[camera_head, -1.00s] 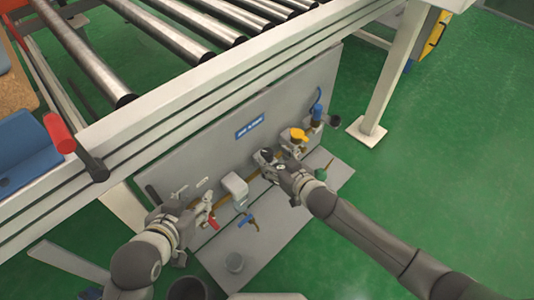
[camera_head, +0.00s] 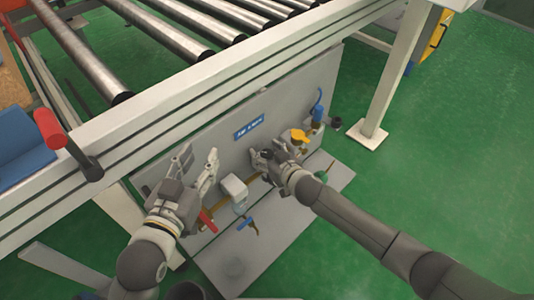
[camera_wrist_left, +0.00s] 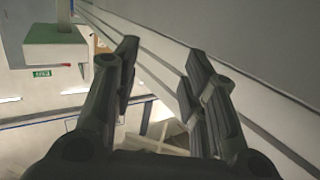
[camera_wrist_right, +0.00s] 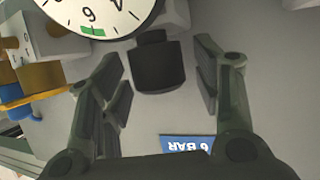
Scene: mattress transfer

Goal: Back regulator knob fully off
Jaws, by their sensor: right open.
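The black regulator knob (camera_wrist_right: 158,66) is in the right wrist view, below a white dial gauge (camera_wrist_right: 92,14). My right gripper (camera_wrist_right: 160,82) is open, with a finger on each side of the knob and visible gaps between. In the head view my right gripper (camera_head: 266,160) is at the grey panel (camera_head: 280,112) and hides the knob. My left gripper (camera_head: 198,160) is open and empty, raised in front of the panel's left part. The left wrist view shows its fingers apart with nothing between them.
A yellow handle (camera_head: 299,135) and a blue fitting (camera_head: 319,112) are right of my right gripper. A red lever (camera_head: 207,221), a blue lever (camera_head: 246,223) and a white box (camera_head: 235,185) sit between the arms. The roller conveyor frame (camera_head: 200,107) overhangs the panel.

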